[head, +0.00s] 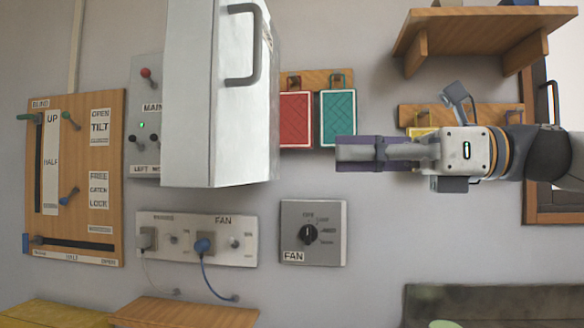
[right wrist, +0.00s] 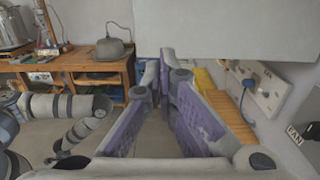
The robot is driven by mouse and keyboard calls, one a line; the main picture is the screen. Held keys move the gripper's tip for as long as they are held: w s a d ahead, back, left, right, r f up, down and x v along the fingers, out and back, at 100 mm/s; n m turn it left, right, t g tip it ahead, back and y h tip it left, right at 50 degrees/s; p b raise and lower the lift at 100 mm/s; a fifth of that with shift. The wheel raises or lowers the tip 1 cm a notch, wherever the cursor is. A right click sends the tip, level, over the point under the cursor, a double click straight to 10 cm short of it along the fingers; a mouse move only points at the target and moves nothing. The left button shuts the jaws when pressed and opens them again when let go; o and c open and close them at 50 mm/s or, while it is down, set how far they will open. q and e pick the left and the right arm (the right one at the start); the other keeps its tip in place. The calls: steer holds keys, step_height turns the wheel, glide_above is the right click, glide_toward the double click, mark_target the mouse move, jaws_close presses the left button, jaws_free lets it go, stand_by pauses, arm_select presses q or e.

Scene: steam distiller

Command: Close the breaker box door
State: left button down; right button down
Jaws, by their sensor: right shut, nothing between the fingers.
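The breaker box (head: 188,95) is a pale metal box on the wall in the upper left of the head view. Its front face with a dark grey handle (head: 243,45) is turned to the right. I cannot tell clearly how far the door stands open. A large pale flat panel (right wrist: 235,28), apparently part of the box, fills the top right of the right wrist view. My right gripper (head: 345,150), with purple finger pads, is shut and empty, apart from the box to its right. Its fingers also show in the wrist view (right wrist: 164,75). My left gripper is not in view.
Red (head: 295,120) and green (head: 338,117) hanging pads are between box and gripper. A socket strip (head: 185,239) and fan dial (head: 312,233) are below. A wooden shelf (head: 480,30) is above my right arm.

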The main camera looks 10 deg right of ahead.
mark_target(229, 157)
steer(key=x, duration=1.1)
steer(key=shift+s+a+f+b, duration=0.15)
steer(key=shift+a+b, duration=0.15)
steer(key=shift+a, duration=0.15)
steer(key=shift+w+a, duration=0.2)
steer(key=shift+a, duration=0.35)
steer(key=shift+a, duration=0.1)
